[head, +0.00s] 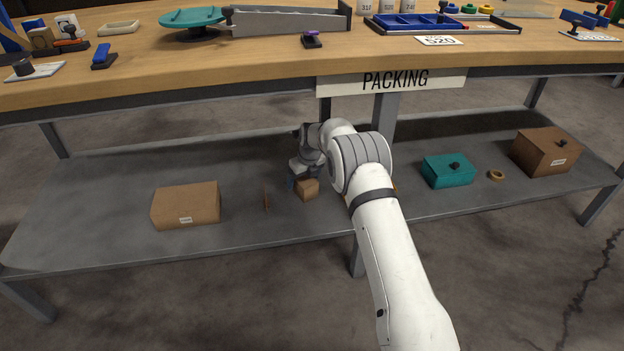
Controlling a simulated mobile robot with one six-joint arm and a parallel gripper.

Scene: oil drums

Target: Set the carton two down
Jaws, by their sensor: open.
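A small brown carton (308,189) sits on the grey lower shelf (110,190), close below the end of my arm. My gripper (299,173) is low over the shelf, at the carton's upper left. Its jaws are open, though the arm's wrist hides part of them. I cannot tell whether a finger touches the carton. A larger brown carton (186,206) with a white label stands to the left on the same shelf. Another brown carton (545,151) with a dark knob on it stands at the far right. No label is readable, so I cannot tell which is carton two.
The shelf's left end is clear.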

